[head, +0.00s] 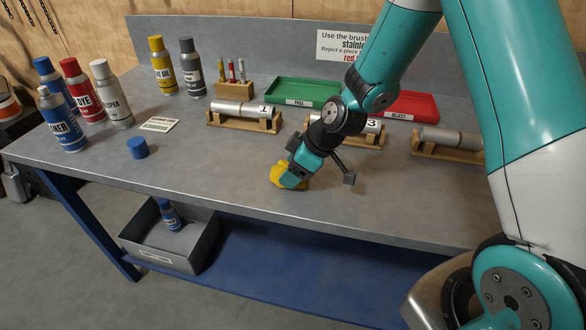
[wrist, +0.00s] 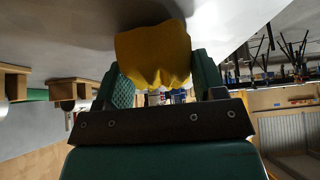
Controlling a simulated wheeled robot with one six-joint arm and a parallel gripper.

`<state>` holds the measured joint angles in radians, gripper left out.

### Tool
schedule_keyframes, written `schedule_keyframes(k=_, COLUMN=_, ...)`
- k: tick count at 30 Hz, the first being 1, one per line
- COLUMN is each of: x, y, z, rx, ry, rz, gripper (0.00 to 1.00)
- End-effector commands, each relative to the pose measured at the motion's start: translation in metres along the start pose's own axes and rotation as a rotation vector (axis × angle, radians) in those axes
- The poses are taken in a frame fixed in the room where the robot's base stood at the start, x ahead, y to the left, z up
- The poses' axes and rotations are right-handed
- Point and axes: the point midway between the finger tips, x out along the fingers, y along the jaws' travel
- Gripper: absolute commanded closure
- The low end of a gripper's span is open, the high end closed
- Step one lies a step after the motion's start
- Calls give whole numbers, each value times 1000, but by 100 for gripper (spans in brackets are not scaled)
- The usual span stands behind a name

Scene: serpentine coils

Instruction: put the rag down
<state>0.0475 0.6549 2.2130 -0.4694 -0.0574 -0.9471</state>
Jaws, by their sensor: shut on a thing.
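The yellow rag (head: 276,175) is bunched at the end of my gripper (head: 293,178), low over the front part of the grey bench (head: 215,185). In the wrist view the rag (wrist: 153,55) sits between the two green fingers of my gripper (wrist: 160,80), which are shut on it. The rag is at or very near the bench top; I cannot tell whether it touches. Part of it is hidden behind the fingers in the head view.
Steel cylinders on wooden cradles (head: 243,122) stand behind my gripper, with a green tray (head: 302,92) and a red tray (head: 408,106) farther back. Spray cans crowd the left. The front middle bench is clear.

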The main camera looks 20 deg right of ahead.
Motion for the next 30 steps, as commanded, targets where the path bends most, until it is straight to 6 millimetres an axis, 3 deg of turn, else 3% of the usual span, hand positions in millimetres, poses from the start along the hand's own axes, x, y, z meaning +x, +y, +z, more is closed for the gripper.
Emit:
schedule_keyframes(k=11, x=7, y=0, z=4, rx=-1, ry=1, rz=2, gripper=56)
schedule_keyframes(k=12, x=6, y=0, z=4, rx=-1, ry=1, rz=2, gripper=30)
schedule_keyframes(k=15, x=6, y=0, z=3, rx=0, ry=1, rz=1, gripper=10)
schedule_keyframes(k=25, x=2, y=0, z=2, rx=0, ry=1, rz=2, gripper=10)
schedule_keyframes(k=30, x=-23, y=2, z=2, rx=1, ry=3, rz=6, gripper=10)
